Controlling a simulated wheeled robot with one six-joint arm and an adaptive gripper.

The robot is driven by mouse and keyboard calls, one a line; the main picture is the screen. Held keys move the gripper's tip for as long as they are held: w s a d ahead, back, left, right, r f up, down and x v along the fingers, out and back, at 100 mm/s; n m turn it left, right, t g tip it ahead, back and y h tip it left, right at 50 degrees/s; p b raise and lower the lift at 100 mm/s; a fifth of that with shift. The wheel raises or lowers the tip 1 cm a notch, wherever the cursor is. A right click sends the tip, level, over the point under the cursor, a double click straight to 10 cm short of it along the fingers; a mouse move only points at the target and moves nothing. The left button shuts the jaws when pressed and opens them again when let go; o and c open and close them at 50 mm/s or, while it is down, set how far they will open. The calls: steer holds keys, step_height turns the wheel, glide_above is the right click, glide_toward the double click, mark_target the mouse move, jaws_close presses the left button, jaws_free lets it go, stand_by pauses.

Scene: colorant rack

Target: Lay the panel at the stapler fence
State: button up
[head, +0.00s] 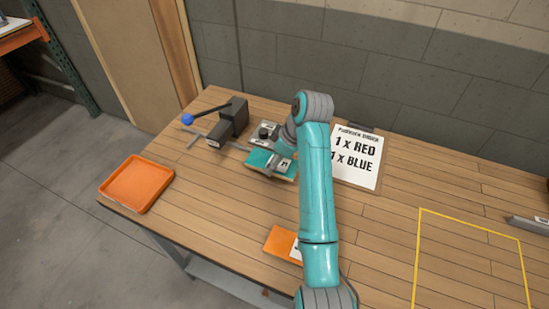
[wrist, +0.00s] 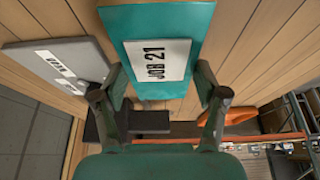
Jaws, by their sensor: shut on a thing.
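A teal panel (head: 258,159) with a white label is beside the stapler on the bench. In the wrist view the panel (wrist: 202,22) carries a label reading JOB 21. My gripper (wrist: 160,85) is shut on the panel, one finger at each side. In the head view my gripper (head: 281,160) covers part of it. I cannot tell whether the panel touches the bench. The dark stapler (head: 232,120), with a blue-knobbed lever, stands just left and behind.
A grey labelled block (head: 268,127) with a black knob stands behind the panel. An orange tray (head: 138,182) is at the left edge. An orange panel (head: 281,241) is partly behind my arm. An order card (head: 357,161) and a yellow outline (head: 470,223) lie to the right.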

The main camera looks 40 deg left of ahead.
steer(key=shift+f, duration=0.65)
steer(key=o, duration=1.2)
steer(key=shift+r, duration=0.15)
